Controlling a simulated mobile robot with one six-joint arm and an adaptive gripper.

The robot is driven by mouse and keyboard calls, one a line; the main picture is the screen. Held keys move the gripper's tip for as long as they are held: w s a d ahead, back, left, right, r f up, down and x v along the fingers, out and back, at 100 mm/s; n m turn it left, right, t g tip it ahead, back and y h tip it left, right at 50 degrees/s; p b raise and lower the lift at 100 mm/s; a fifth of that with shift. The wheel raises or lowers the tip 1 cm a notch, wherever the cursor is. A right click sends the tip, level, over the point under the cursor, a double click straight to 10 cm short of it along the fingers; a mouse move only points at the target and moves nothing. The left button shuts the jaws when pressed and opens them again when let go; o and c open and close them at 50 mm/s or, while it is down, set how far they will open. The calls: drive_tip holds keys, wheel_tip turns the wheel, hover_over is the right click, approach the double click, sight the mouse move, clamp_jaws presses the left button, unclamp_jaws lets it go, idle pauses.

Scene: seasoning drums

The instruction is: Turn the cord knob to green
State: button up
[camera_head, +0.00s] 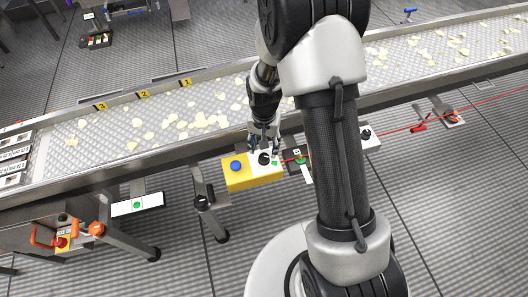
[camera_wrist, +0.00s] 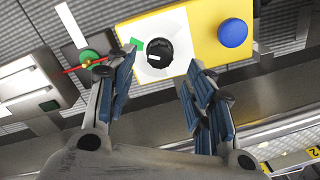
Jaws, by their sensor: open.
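The black knob (camera_wrist: 157,52) sits on a white panel at one end of a yellow box (camera_head: 252,183); in the head view the knob (camera_head: 264,158) is just below the conveyor edge. A white mark shows on the knob's side in the wrist view. A green mark (camera_wrist: 137,44) lies beside the knob on the panel and is apart from the white mark. My gripper (camera_wrist: 161,61) is open, its blue-padded fingers on either side of the knob with gaps visible. It also shows in the head view (camera_head: 264,147), over the white panel. I cannot tell how deep the fingers reach.
A blue button (camera_wrist: 232,33) is on the yellow part of the box. A red cord (camera_head: 400,130) runs right to a bracket, beside a green button (camera_wrist: 89,57). The conveyor (camera_head: 75,165) with chips runs behind. My arm hides part of the middle.

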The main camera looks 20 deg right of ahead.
wheel_tip(320, 180, up, 6)
drive_tip(key=shift+r, duration=0.15)
idle(0.6)
wheel_tip(320, 180, up, 7)
drive_tip(key=n, duration=0.1)
hover_over(264, 156)
drive_tip(key=s, duration=0.2)
drive_tip(key=s+r+n+t, duration=0.3)
drive_tip(key=s+r, duration=0.8)
drive_tip(key=r, duration=0.3)
drive_tip(key=s+r+n+t, duration=0.1)
drive_tip(key=s+r+n, duration=0.1)
drive_tip(key=s, duration=0.6)
drive_tip(key=shift+s+r+t, duration=0.3)
drive_tip(key=shift+s+r, duration=0.05)
drive_tip(key=shift+c, duration=0.3)
